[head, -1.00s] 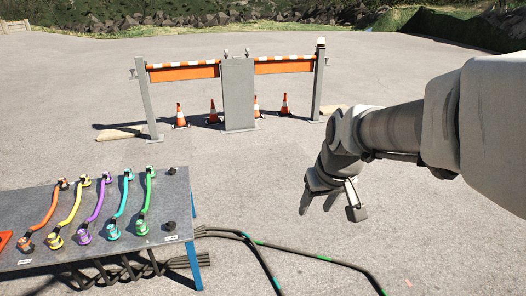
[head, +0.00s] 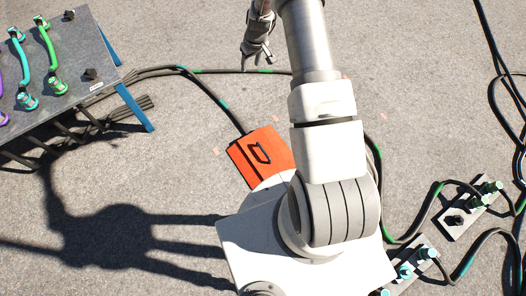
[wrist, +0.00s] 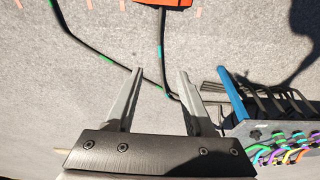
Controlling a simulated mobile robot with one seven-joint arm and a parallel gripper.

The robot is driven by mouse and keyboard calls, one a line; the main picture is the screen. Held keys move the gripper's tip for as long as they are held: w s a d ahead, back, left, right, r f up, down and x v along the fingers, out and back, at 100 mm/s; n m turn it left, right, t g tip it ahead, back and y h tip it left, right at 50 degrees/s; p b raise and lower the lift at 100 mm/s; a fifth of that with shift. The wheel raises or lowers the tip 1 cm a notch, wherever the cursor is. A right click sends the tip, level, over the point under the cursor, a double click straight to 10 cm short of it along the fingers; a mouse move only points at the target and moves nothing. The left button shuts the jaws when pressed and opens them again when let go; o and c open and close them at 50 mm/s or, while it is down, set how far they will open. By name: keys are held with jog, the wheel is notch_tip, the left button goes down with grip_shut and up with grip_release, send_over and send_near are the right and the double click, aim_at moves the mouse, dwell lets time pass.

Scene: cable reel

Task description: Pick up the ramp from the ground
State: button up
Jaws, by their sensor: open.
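The ramp (head: 278,146) looks like an orange slab with a black handle outline, lying on the grey ground beside my base in the head view. My base and arm cover part of its lower right. Its edge also shows at the top of the wrist view (wrist: 163,2). My gripper (head: 256,62) is at the top of the head view, beyond the ramp and apart from it. In the wrist view its two fingers (wrist: 160,74) are spread, with only ground and a dark cable behind them.
A grey table (head: 70,55) with coloured cables and blue legs stands at the upper left. A dark cable (head: 215,98) runs to the ramp. More cables and connector plates (head: 468,208) lie at the lower right. Ground between the table and ramp is mostly clear.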

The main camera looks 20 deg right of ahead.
notch_tip(320, 180, down, 17)
jog(key=s+d+b, duration=0.2)
jog(key=s, duration=0.1)
jog(key=g+b, duration=0.1)
jog(key=b, duration=0.8)
send_over(264, 151)
jog(key=f, duration=3)
jog(key=shift+d+f, duration=0.15)
jog(key=shift+d, duration=0.25)
jog(key=f+b, duration=0.2)
jog(key=f, duration=0.3)
jog(key=shift+a+b, duration=0.4)
jog(key=shift+f+b, duration=0.35)
jog(key=shift+f, duration=0.1)
grip_shut()
